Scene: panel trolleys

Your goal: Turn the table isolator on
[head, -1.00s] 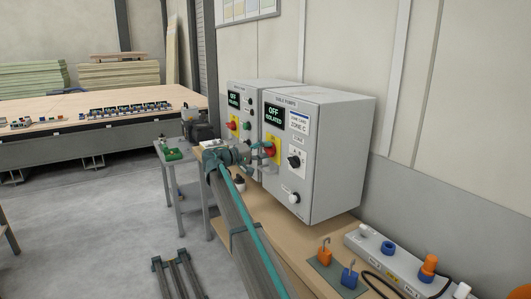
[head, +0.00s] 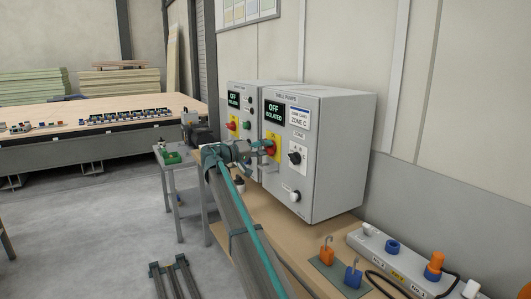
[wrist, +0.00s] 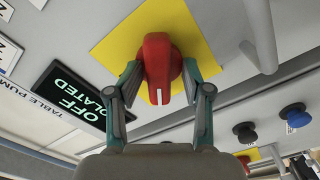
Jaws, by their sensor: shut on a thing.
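The table isolator is a red rotary handle (wrist: 160,65) on a yellow plate (wrist: 205,22), on the front of the grey table pumps cabinet (head: 335,150). The cabinet's display (head: 274,112) reads OFF ISOLATED, and it shows upside down in the wrist view (wrist: 75,90). My gripper (wrist: 163,88) is shut on the red handle, one finger on each side. A pale mark on the handle points toward my palm. In the head view my gripper (head: 262,148) reaches the handle from the left and partly covers it.
A second grey cabinet (head: 240,95) with its own red handle and OFF display stands just behind. Orange and blue padlocks (head: 352,274) sit on the bench (head: 270,250) at right.

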